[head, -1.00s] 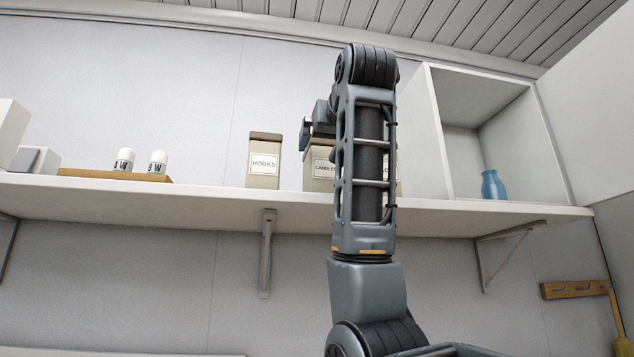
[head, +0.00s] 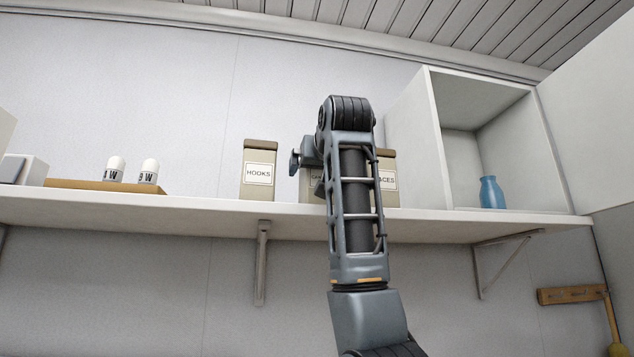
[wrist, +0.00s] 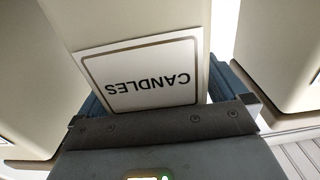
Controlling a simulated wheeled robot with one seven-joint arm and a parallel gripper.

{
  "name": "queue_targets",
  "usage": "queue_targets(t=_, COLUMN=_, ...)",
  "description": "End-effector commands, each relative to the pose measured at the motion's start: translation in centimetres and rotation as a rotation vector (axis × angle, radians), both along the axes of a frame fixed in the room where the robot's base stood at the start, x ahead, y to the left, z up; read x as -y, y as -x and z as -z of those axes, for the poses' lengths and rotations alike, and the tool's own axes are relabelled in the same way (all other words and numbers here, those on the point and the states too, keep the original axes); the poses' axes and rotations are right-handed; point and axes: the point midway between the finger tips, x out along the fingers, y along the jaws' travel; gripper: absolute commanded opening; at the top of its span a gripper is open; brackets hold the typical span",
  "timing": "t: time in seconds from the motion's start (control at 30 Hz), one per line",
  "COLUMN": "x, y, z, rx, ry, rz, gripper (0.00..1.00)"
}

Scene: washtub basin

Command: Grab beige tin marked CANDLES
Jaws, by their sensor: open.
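The beige tin marked CANDLES (head: 307,190) stands on the shelf, mostly hidden behind my arm in the head view. In the wrist view the CANDLES tin (wrist: 130,25) fills the middle, its white label upside down and close to the palm. My gripper (wrist: 156,92) is open, with one blue-grey finger at each side of the tin. The fingers look to be around the tin, but I cannot tell whether they touch it.
A HOOKS tin (head: 259,171) stands to the left, and a tin with a partly hidden label ending in CES (head: 388,180) to the right. The white shelf (head: 200,213) also holds a wooden tray (head: 75,186) with two white bulbs. A blue bottle (head: 491,192) stands in the open cubby.

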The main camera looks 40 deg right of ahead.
Motion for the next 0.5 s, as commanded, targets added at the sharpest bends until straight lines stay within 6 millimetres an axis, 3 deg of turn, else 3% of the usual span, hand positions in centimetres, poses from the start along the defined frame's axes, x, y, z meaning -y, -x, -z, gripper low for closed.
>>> queue_targets(t=0.07, x=-0.01, y=0.02, z=0.0, rx=0.0, ry=0.0, rz=0.0, gripper=0.94)
queue_targets(t=0.5, x=-0.02, y=0.03, z=-0.01, rx=0.0, ry=0.0, rz=0.0, gripper=0.52)
